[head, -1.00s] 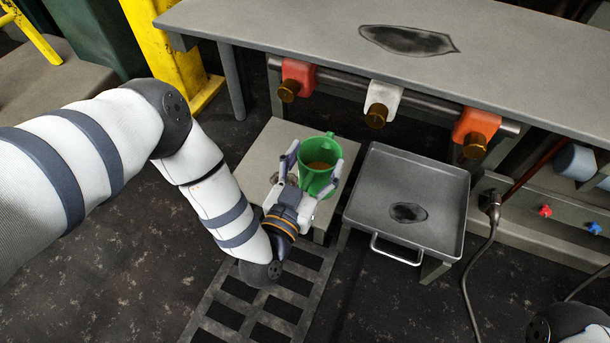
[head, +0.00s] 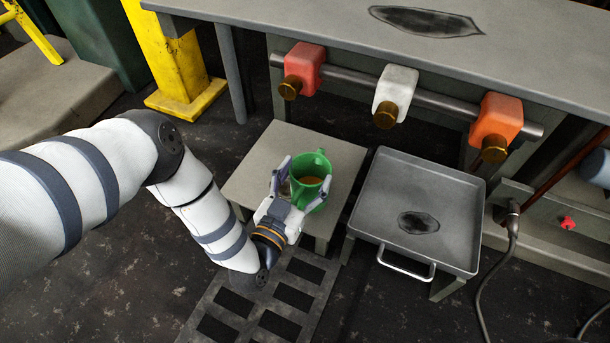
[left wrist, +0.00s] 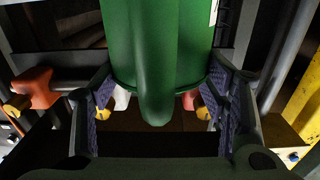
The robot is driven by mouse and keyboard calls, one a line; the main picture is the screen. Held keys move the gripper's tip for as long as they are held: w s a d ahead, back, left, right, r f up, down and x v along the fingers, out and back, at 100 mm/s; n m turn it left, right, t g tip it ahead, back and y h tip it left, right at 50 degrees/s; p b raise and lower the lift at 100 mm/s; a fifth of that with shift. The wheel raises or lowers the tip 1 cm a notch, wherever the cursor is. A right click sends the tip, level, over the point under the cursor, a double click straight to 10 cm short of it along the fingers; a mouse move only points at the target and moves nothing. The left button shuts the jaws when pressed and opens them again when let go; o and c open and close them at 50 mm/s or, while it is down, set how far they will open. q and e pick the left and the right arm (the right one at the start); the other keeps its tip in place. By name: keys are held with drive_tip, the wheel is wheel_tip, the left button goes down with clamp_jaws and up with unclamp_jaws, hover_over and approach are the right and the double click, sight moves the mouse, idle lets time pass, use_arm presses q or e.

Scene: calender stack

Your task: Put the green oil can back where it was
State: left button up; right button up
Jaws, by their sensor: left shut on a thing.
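The green oil can (head: 318,166) is an open-topped can with brownish liquid inside. In the head view it is upright over the right part of a low grey stand (head: 252,180). I cannot tell whether its base touches the stand. My left gripper (head: 305,179) is shut on the can, with one finger on each side. In the left wrist view the can's green wall (left wrist: 190,45) fills the upper middle between the gripper's padded fingers (left wrist: 160,100). My right gripper is not in view.
A grey metal tray (head: 455,215) with a front handle and a dark stain stands right of the stand. Red (head: 304,65), white (head: 396,88) and orange (head: 500,118) blocks with brass knobs hang on a pipe behind, below a grey bench top (head: 330,25). A floor grate (head: 270,315) lies in front.

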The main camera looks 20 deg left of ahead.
use_arm(q)
drive_tip(key=o, duration=2)
drive_tip(key=shift+c, duration=0.2)
drive_tip(key=s+p, duration=0.4)
drive_tip(key=s, duration=0.8)
drive_tip(key=shift+a+p, duration=0.25)
drive_tip(key=shift+p, duration=0.1)
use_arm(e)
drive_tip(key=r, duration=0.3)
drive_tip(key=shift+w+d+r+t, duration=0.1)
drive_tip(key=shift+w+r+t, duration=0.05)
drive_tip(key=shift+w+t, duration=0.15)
use_arm(q)
drive_tip(key=shift+r, duration=0.1)
